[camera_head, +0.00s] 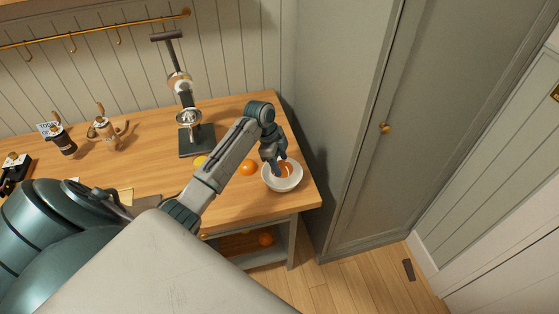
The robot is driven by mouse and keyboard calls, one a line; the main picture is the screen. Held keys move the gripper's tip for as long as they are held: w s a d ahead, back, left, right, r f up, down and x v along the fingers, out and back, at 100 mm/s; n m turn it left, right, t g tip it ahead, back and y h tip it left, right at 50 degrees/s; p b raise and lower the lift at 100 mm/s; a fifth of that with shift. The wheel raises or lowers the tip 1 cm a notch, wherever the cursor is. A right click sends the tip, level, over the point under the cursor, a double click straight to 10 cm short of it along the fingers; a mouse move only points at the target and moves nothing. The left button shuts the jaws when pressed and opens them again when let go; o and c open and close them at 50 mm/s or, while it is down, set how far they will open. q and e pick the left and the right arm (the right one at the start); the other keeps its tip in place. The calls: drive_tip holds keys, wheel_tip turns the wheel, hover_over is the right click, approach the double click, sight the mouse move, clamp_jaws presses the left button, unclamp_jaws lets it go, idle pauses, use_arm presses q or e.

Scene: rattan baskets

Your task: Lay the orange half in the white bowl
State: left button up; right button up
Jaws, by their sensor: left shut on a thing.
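The white bowl (283,186) stands on the wooden table near its right end. My left gripper (279,166) reaches down over the bowl from above, its fingers at the bowl's back rim. It is shut on the orange half (286,170), which shows orange at the fingertips inside the bowl's outline. I cannot tell whether the orange half touches the bowl. My right gripper is not in view.
A whole orange (248,168) lies just left of the bowl, and a yellow fruit (200,161) is partly behind my arm. A juice press (188,115) stands at the back. A tall grey cabinet (350,120) rises close to the table's right end.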

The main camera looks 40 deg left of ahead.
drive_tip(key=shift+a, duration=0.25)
use_arm(q)
drive_tip(key=shift+f, duration=0.15)
drive_tip(key=shift+f+b, duration=0.6)
drive_tip(key=shift+f, duration=0.4)
drive_tip(key=shift+f+b, duration=0.85)
drive_tip(key=shift+f, duration=0.75)
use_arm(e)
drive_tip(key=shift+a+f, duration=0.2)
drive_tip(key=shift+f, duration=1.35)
use_arm(q)
drive_tip(key=o, duration=0.8)
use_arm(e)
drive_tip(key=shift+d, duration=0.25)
